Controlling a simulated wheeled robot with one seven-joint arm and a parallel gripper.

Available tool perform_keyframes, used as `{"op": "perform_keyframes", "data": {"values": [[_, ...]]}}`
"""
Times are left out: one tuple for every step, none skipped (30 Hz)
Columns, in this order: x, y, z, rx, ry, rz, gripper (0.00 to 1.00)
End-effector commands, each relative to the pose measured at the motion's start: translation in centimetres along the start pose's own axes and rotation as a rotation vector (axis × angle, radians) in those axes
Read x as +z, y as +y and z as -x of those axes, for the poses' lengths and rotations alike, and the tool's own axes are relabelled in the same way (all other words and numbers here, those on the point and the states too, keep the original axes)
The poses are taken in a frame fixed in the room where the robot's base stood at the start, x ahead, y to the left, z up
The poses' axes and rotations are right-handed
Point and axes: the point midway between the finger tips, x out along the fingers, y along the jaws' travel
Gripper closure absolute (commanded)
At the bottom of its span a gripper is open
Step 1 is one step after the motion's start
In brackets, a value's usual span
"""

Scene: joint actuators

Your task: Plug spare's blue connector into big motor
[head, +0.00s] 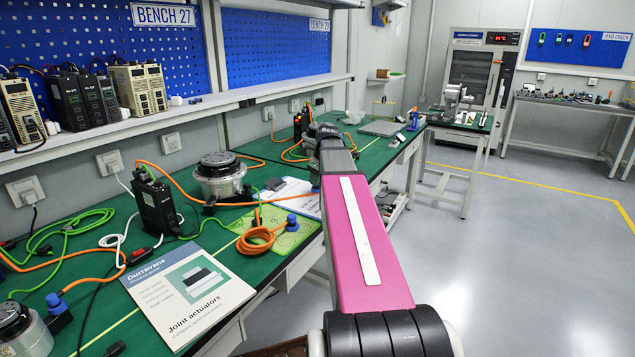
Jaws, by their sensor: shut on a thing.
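My gripper (319,130) is at the far end of my pink arm, over the back part of the green bench. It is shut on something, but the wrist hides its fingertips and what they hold. A blue connector (292,221) lies by the coiled orange cable (257,240) on a light green mat, nearer than the gripper and apart from it. A silver motor with a dark top (220,180) stands on the bench left of my arm. Another motor (22,332) is cut off at the lower left, with a blue connector (55,302) beside it. I cannot tell which is the big one.
A black drive box (155,203) with orange, green and white cables stands on the bench. A "Joint actuators" booklet (188,290) lies at the front. Power supplies (138,90) fill the shelf above. Floor to the right is clear.

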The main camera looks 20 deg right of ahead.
Motion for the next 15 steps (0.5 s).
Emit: {"op": "perform_keyframes", "data": {"values": [[0.1,0.0,0.3,0.000,0.000,0.000,1.00],[0.1,0.0,0.4,0.000,0.000,0.000,1.00],[0.2,0.0,0.6,-0.001,0.000,0.000,1.00],[0.2,0.0,0.8,-0.001,0.000,0.000,1.00],[0.2,0.0,0.9,-0.001,-0.001,0.000,1.00],[0.3,0.0,1.1,-0.001,-0.001,0.000,1.00],[0.3,0.0,1.3,-0.001,-0.001,0.000,1.00],[0.4,0.0,1.4,-0.001,-0.001,0.000,1.00],[0.4,0.0,1.6,-0.001,-0.001,0.000,1.00],[0.5,0.0,1.8,-0.001,-0.001,0.000,1.00],[0.5,0.0,1.9,-0.001,-0.001,0.000,1.00],[0.6,0.0,2.1,-0.001,0.000,0.000,1.00],[0.6,0.0,2.3,0.000,0.000,0.000,1.00],[0.6,0.0,2.4,0.000,0.000,0.000,1.00],[0.7,0.0,2.6,0.000,0.000,0.000,1.00]]}}
